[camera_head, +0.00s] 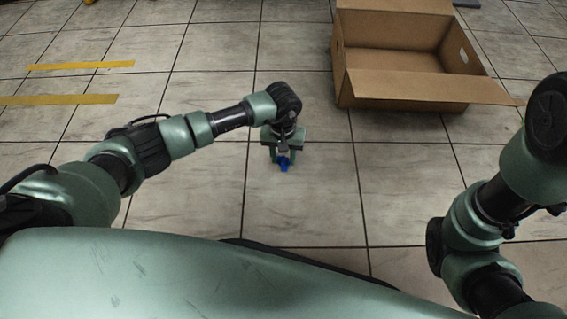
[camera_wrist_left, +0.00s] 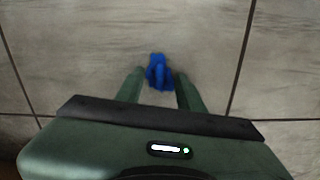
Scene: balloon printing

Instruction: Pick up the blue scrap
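The blue scrap (camera_head: 284,164) is a small crumpled piece, seen in the head view at the tip of my left gripper (camera_head: 284,155). In the left wrist view the blue scrap (camera_wrist_left: 158,72) is at the ends of the two fingers of my left gripper (camera_wrist_left: 160,82). One finger is on each side of it, with a visible gap between the fingers. Whether the fingers press on the scrap is unclear, and so is whether it rests on the floor. My right gripper is not in view; only my right arm shows at the right.
An open, empty cardboard box (camera_head: 400,90) stands on the tiled floor beyond and to the right of my left gripper. Yellow tape strips (camera_head: 60,100) lie on the floor at the left. The floor around the scrap is clear.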

